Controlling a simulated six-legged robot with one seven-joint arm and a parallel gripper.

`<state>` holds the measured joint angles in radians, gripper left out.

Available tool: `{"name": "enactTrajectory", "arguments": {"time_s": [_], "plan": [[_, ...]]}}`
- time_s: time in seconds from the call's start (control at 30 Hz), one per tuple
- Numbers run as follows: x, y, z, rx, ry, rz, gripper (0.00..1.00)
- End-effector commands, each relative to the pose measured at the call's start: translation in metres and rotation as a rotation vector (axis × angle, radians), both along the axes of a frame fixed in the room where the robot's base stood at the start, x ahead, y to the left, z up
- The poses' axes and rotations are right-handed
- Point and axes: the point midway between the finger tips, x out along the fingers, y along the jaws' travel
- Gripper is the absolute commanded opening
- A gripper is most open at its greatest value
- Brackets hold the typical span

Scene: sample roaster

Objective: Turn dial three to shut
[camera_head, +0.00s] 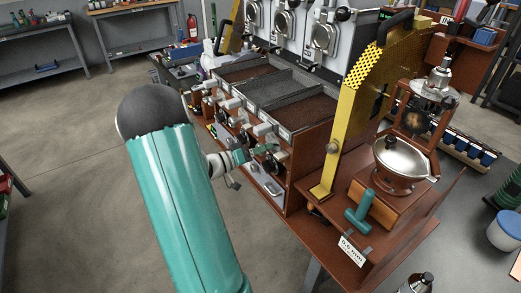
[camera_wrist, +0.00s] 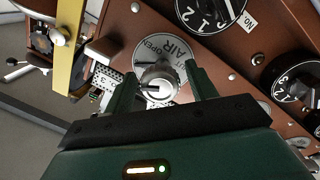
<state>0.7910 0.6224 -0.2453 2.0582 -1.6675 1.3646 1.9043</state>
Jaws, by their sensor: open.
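In the wrist view, a round silver dial plate (camera_wrist: 185,22) marked OPEN and AIR sits on the brown wooden panel. Its pale metal knob (camera_wrist: 159,82) sticks out toward the camera. My gripper (camera_wrist: 160,72) is open, with one dark green finger on each side of the knob. I cannot tell whether either finger touches it. The dial's number and part of its lettering are hidden or too small to read. In the head view, my gripper (camera_head: 240,160) is at the front of the roaster bench, beyond my teal arm, which hides part of the view.
Black numbered dials (camera_wrist: 298,85) sit to the right on the panel. A yellow upright (camera_wrist: 70,45) stands at the left. In the head view, a row of taps and knobs (camera_head: 232,104) runs along the bench front, below open trays (camera_head: 262,92). Clear floor lies at the left.

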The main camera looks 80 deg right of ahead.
Motion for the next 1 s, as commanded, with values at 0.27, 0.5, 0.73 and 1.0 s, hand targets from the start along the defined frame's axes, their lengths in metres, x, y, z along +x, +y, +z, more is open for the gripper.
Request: {"name": "enactTrajectory", "arguments": {"time_s": [0.27,0.5,0.73,1.0], "plan": [[0.0005,0.0002,0.0,0.0,0.0,0.0,0.21],[0.0008,0.0004,-0.0001,0.004,0.003,0.001,0.13],[0.0016,0.0005,-0.0003,0.042,0.046,0.002,0.13],[0.0024,0.0008,-0.0001,0.157,0.179,0.003,0.13]]}}
